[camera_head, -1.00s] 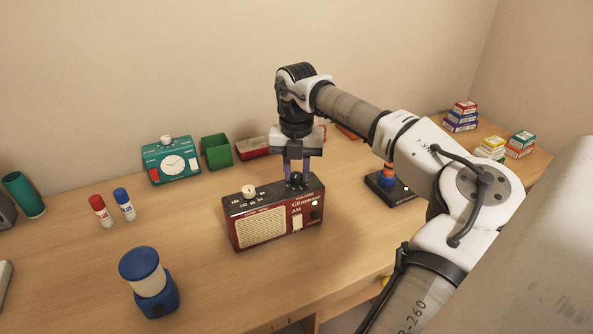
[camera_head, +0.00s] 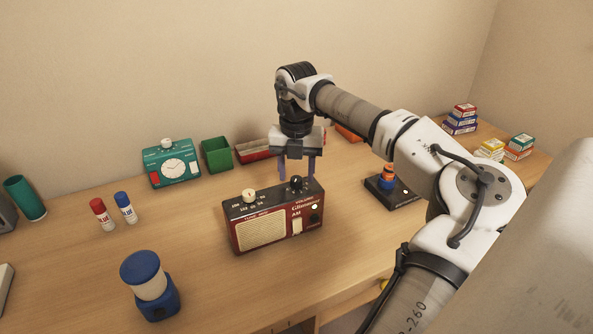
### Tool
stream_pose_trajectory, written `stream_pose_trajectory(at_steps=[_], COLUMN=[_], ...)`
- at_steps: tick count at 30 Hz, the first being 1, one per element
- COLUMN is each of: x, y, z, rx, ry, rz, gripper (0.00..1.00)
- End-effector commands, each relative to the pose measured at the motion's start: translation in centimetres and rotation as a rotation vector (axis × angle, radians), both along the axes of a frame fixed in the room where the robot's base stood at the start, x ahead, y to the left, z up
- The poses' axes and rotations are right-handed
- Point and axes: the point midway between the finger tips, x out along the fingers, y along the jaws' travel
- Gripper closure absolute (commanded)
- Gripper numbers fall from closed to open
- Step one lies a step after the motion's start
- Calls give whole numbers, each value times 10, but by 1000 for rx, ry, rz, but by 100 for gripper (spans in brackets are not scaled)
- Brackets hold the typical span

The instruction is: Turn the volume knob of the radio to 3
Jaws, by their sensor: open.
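The red and black radio (camera_head: 262,229) stands upright on the desk in the middle of the view. On its top are a cream knob (camera_head: 249,196) at the left and a black knob (camera_head: 296,183) at the right, with small printing beside them too small to read surely. "Volume" seems printed near the black knob. My gripper (camera_head: 297,181) points straight down over the right end of the radio. Its two fingers are apart, one on each side of the black knob. I cannot tell whether they touch it.
A blue lantern-like jar (camera_head: 163,303) stands front left, with red (camera_head: 102,215) and blue (camera_head: 125,208) glue sticks behind it. A green timer (camera_head: 172,166), green bin (camera_head: 216,155) and red tray (camera_head: 253,151) stand at the back. A black device (camera_head: 394,193) is right of the radio.

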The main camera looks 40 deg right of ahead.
Motion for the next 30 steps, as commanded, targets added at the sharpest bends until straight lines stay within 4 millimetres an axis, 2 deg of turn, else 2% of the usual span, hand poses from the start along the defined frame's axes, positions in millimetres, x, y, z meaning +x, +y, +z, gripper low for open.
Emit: stream_pose_trajectory(at_steps=[12,18,22,30], x=[0,0,0,0], y=[0,0,0,0], z=[87,120,127,127], rx=[-2,-3,-1,-1], ry=[-1,-1,-1,-1], rz=[-1,0,0,0], gripper=[52,52,52,52])
